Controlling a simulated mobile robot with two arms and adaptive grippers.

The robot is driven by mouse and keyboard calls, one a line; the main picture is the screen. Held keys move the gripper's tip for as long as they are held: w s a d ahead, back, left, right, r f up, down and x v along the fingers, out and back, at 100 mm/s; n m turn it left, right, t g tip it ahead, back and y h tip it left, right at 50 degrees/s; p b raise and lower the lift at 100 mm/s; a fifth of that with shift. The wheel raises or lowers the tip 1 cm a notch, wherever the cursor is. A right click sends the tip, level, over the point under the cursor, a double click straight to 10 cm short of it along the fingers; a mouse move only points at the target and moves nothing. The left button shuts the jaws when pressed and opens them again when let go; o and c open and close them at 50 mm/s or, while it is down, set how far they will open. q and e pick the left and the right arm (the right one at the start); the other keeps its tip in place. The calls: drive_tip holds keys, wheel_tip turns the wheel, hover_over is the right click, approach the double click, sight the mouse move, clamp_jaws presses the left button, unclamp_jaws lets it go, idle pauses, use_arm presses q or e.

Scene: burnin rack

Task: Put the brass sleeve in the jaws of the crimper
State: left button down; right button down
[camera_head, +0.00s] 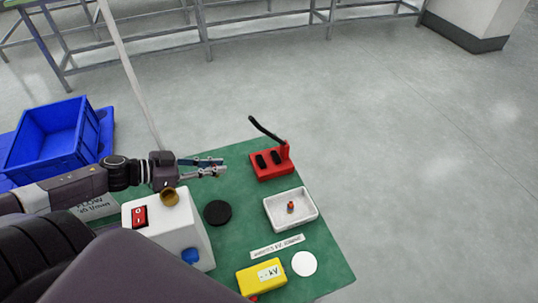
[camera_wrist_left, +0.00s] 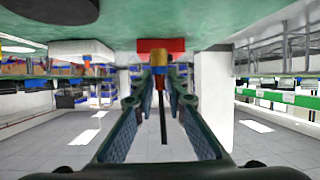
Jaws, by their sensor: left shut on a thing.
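My left gripper (camera_head: 223,168) reaches in from the left over the green mat, its fingers pointing right toward the crimper. The crimper (camera_head: 271,166) is a small red block with two black pads and a raised black lever. The left wrist view is upside down and shows the left gripper (camera_wrist_left: 161,75) shut on a small yellowish brass sleeve (camera_wrist_left: 159,70) at its fingertips. The red crimper (camera_wrist_left: 160,45) is straight ahead behind the sleeve, apart from it as far as I can tell. In the head view the sleeve is too small to make out. My right gripper is not in view.
On the green mat (camera_head: 325,268) are a white tray (camera_head: 309,215) with a small orange part, a black disc (camera_head: 217,212), a yellow box (camera_head: 258,280), a white disc (camera_head: 304,263) and a white switch box (camera_head: 180,232). A blue crate (camera_head: 52,138) stands left.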

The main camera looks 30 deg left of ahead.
use_arm(q)
drive_tip(key=w+d, duration=0.2)
drive_tip(key=w, duration=0.1)
drive_tip(key=w+d, duration=0.3)
drive_tip(key=w+d+p, duration=0.1)
drive_tip(key=w+d, duration=0.1)
drive_tip(key=w, duration=0.2)
drive_tip(key=shift+w+d+r, duration=0.1)
drive_tip(key=shift+d+r, duration=0.05)
drive_tip(key=shift+d, duration=0.2)
drive_tip(key=shift+w+d, duration=0.4)
drive_tip(key=shift+w, duration=0.05)
drive_tip(key=shift+w+d+p, duration=0.5)
drive_tip(key=shift+w+d, duration=0.45)
drive_tip(key=shift+w, duration=0.25)
drive_tip(key=shift+f, duration=0.95)
drive_tip(key=shift+s+a, duration=0.1)
drive_tip(key=shift+a, duration=0.05)
drive_tip(key=shift+f, duration=0.1)
drive_tip(key=c, duration=1.9)
unclamp_jaws()
drive_tip(key=shift+c, duration=0.2)
